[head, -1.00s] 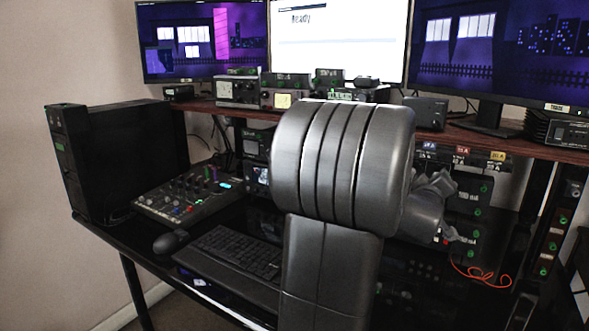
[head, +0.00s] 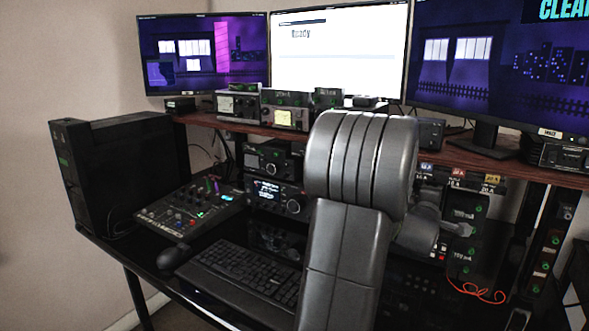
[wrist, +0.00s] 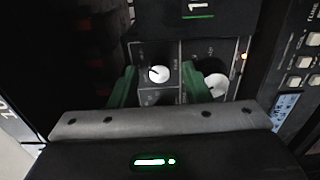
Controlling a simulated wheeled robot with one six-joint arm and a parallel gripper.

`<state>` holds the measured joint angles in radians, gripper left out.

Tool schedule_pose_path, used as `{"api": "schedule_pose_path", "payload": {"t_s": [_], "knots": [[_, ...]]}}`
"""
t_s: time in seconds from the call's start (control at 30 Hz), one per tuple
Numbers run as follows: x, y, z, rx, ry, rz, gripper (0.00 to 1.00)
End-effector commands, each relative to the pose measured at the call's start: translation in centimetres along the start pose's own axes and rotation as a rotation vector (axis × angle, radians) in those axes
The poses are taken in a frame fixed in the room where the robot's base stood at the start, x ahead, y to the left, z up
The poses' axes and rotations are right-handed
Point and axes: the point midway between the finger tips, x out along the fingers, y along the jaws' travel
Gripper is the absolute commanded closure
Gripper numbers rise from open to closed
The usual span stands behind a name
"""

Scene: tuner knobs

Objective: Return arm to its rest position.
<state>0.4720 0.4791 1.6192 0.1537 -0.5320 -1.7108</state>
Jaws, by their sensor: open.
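My arm fills the middle of the head view and hides part of the desk and the equipment behind it. My gripper shows in the wrist view (wrist: 160,88), with two green fingers spread apart and nothing between them touching both. A white knob (wrist: 159,74) on a dark radio panel appears between the fingers. A second white knob (wrist: 215,84) is beside the right finger and partly hidden by it. I cannot tell how far the fingers are from the panel. The gripper itself is hidden behind my arm in the head view.
The black desk (head: 130,250) holds a keyboard (head: 245,275), a mouse (head: 173,257), a mixer (head: 187,212) and a black PC case (head: 120,170). Radios (head: 275,190) stand under the wooden shelf (head: 210,120). A red cable (head: 475,292) lies at the right. Monitors (head: 340,50) stand behind.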

Motion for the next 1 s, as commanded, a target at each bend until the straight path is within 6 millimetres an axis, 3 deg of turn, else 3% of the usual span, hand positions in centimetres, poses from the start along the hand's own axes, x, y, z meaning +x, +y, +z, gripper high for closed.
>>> {"api": "schedule_pose_path", "payload": {"t_s": [0.6,1.0], "knots": [[-0.02,0.41,0.01,-0.513,0.001,-0.002,0.57],[-0.02,0.06,0.02,-0.678,0.000,0.000,0.57]]}}
